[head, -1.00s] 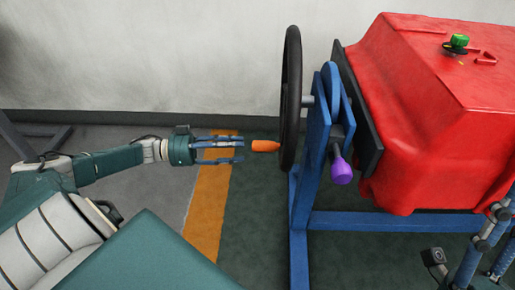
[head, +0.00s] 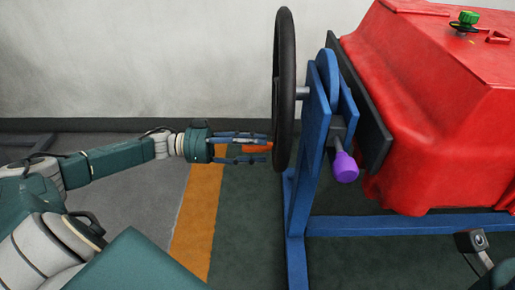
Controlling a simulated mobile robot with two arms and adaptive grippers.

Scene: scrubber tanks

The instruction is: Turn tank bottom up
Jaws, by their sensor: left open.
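The red tank (head: 430,110) is on the right, held on a blue stand (head: 318,125). A black handwheel (head: 283,85) is mounted on the left side of the stand. An orange handle (head: 259,149) sticks out to the left from the wheel's lower part. My left gripper (head: 262,149) is open, with its fingers at the orange handle, which shows between them. I cannot tell whether the fingers touch it.
A purple knob (head: 345,167) sits on the stand between wheel and tank. A green-topped fitting (head: 464,20) is on the tank's top. An orange floor stripe (head: 198,215) runs under my left arm. The pale wall (head: 130,60) is behind.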

